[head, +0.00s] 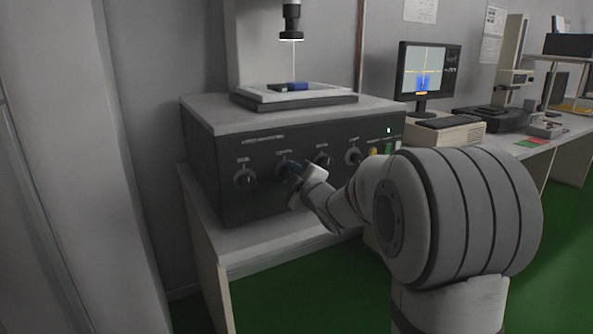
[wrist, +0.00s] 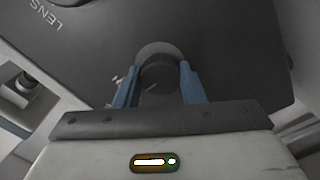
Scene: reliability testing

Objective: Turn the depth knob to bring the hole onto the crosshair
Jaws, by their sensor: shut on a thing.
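My gripper (head: 293,178) is at the front panel of the dark machine (head: 225,165). In the wrist view my gripper (wrist: 159,72) has its two blue fingers on either side of a round dark knob (wrist: 158,76), shut on it. In the head view this is the second knob (head: 286,164) from the left, partly hidden by the gripper; its label cannot be read. The monitor (head: 424,72) shows yellow crosshair lines with a blue shape low on the screen, below the crossing. The hole is too small to make out.
Other knobs sit beside it: one on the left (head: 245,179) and two on the right (head: 322,159) (head: 354,156). The lens column (head: 292,20) hangs above the stage (head: 300,97). A "LENS" label shows upper left in the wrist view.

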